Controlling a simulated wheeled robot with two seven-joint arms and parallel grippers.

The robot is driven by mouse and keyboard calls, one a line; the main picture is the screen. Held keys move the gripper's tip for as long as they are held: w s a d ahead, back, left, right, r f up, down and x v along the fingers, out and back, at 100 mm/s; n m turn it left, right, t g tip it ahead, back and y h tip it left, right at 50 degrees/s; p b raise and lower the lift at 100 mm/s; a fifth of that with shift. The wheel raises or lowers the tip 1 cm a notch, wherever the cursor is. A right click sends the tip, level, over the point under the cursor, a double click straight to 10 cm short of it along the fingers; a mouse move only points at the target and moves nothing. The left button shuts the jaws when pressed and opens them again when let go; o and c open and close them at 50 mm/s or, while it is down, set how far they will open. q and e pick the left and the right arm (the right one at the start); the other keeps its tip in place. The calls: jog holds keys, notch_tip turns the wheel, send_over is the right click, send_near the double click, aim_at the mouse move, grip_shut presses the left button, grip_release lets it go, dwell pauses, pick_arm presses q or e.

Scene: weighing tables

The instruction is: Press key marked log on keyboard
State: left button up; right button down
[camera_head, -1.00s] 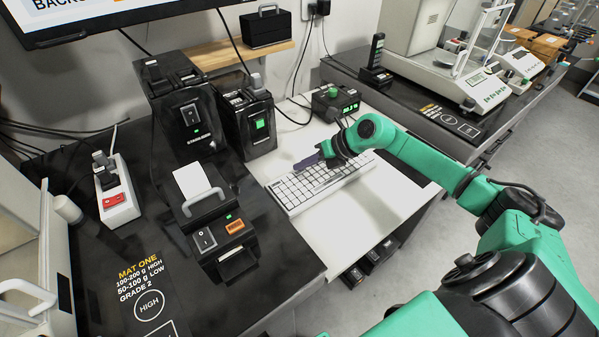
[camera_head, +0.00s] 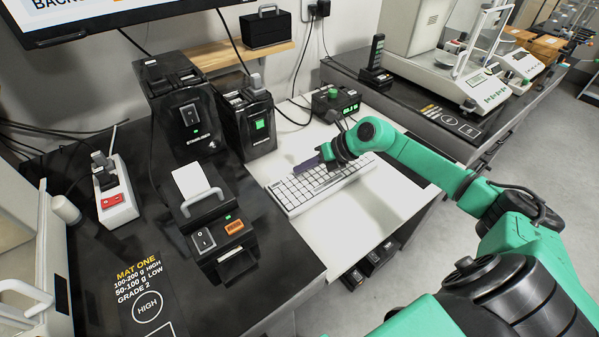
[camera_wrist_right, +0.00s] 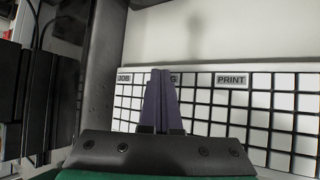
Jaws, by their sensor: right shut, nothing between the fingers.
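The white keyboard (camera_head: 292,197) lies on the white table top, and its keys (camera_wrist_right: 283,101) fill the right wrist view. My right gripper (camera_head: 306,164) is shut and empty, with its dark fingers over the keyboard's back edge. In the right wrist view the fingertips (camera_wrist_right: 161,72) cover most of a marked key (camera_wrist_right: 175,78) in the top row; only its last letter shows, perhaps a G. A key that seems to read JOB (camera_wrist_right: 124,76) is left of it, and the PRINT key (camera_wrist_right: 232,80) is right. I cannot tell whether the fingertips touch the key. My left gripper is out of view.
A black box with a green display and knob (camera_head: 336,101) stands behind the keyboard. Black devices with a green button (camera_head: 260,124) and a label printer (camera_head: 220,240) stand to the left. The white table (camera_head: 345,225) in front of the keyboard is clear.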

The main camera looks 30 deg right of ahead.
aim_at(304, 175)
jog(key=shift+r+p, duration=0.65)
jog(key=shift+r, duration=0.1)
notch_tip(304, 175, up, 5)
jog(key=p, duration=0.4)
jog(key=shift+r, duration=0.1)
dwell(0.7)
